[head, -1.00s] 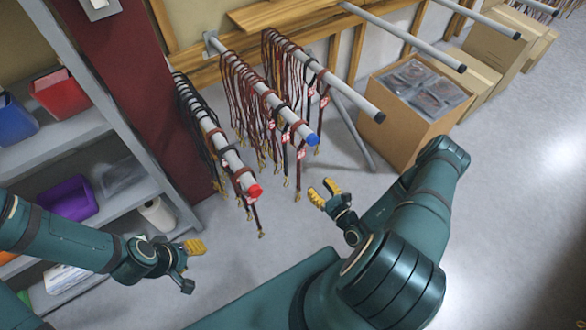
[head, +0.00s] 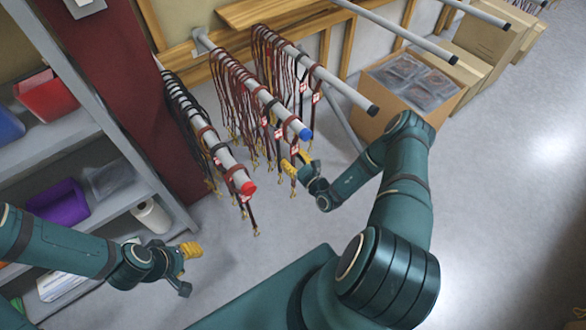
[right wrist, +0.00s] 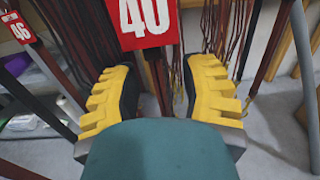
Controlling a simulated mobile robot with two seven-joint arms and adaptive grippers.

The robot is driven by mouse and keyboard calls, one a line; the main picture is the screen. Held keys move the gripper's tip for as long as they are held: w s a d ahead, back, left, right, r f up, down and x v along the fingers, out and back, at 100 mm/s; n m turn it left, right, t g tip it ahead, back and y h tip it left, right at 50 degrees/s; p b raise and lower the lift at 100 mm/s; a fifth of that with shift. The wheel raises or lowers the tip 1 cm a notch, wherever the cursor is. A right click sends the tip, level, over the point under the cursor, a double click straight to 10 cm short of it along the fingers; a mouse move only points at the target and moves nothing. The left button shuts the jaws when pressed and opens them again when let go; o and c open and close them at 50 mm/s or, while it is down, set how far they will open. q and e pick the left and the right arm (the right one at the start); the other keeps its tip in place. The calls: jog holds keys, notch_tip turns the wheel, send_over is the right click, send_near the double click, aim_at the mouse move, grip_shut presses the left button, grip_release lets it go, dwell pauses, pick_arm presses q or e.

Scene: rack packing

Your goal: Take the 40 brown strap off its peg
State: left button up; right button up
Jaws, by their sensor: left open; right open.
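A red tag reading 40 (right wrist: 148,22) hangs at the top of the right wrist view. A brown strap (right wrist: 156,82) runs down below it, between my open yellow fingers in the picture; I cannot tell whether it is within their reach. My right gripper (head: 295,165) is just below the blue-tipped peg (head: 304,133), beside the hanging straps, and open; it also shows in the right wrist view (right wrist: 160,100). The tag numbers are too small to read in the head view. My left gripper (head: 188,268) is open and empty, low at the left, away from the pegs.
A red-tipped peg (head: 247,187) with dark and brown straps is to the left. A black-tipped peg (head: 372,109) is to the right. A tag reading 46 (right wrist: 18,27) hangs at the left. A cardboard box (head: 440,112) and grey shelves (head: 100,205) flank the pegs.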

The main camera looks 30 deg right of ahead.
aim_at(295, 154)
grip_shut()
jog(key=shift+r, duration=0.1)
dwell(0.4)
jog(key=shift+r, duration=0.6)
notch_tip(295, 154, up, 3)
jog(key=shift+f+p, duration=0.15)
jog(key=shift+p, duration=0.55)
jog(key=s+d, duration=0.1)
jog(key=s, duration=1.7)
jog(key=shift+d+f+p, duration=0.2)
jog(key=shift+f+p, duration=0.1)
jog(key=shift+p, duration=0.15)
